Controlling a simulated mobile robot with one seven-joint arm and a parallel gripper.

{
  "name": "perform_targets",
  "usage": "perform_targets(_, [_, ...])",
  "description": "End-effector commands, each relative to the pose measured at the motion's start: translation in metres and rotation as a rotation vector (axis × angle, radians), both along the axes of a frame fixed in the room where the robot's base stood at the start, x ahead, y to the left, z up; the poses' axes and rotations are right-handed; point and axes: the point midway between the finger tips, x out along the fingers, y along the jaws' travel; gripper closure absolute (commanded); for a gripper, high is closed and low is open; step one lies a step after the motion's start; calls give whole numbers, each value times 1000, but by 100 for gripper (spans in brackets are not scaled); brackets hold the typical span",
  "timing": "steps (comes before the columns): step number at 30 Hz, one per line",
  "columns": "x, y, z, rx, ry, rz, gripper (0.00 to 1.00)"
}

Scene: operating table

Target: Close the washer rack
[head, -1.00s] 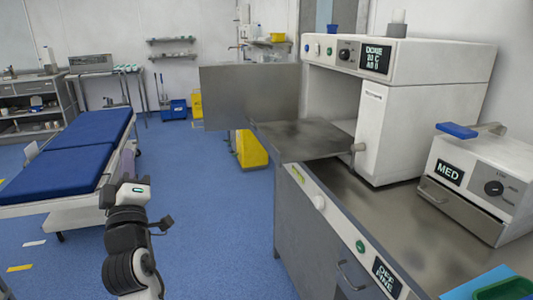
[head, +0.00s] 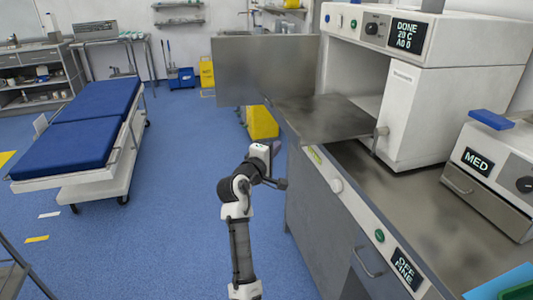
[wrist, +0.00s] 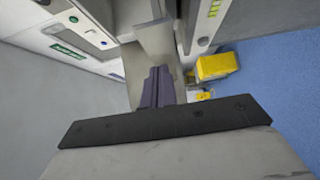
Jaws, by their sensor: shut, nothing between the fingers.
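The washer (head: 440,85) is a white machine on the counter at the right of the head view, its display reading DONE. Its grey door (head: 262,68) stands open to the left. The rack (head: 322,118), a flat grey metal shelf, sticks out of the opening past the counter's front edge. My gripper (head: 275,160) is in front of the counter, below and to the left of the rack's outer end, apart from it. In the wrist view my gripper's dark fingers (wrist: 158,85) are together and empty, pointing toward the washer side.
The steel counter (head: 425,210) runs along the right, with a MED device (head: 485,165) on it. A yellow bin (head: 262,122) stands on the floor below the door. A blue bed (head: 80,140) is at the left. Blue floor between bed and counter is clear.

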Motion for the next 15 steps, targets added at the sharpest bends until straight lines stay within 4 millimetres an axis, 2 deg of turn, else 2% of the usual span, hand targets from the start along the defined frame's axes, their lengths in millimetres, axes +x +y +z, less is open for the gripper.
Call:
perform_targets(1, [9, -5, 3, 0, 0, -1, 100])
perform_targets(6, [16, -30, 3, 2, -1, -1, 100])
perform_targets(15, [20, -42, 0, 1, -2, 2, 100])
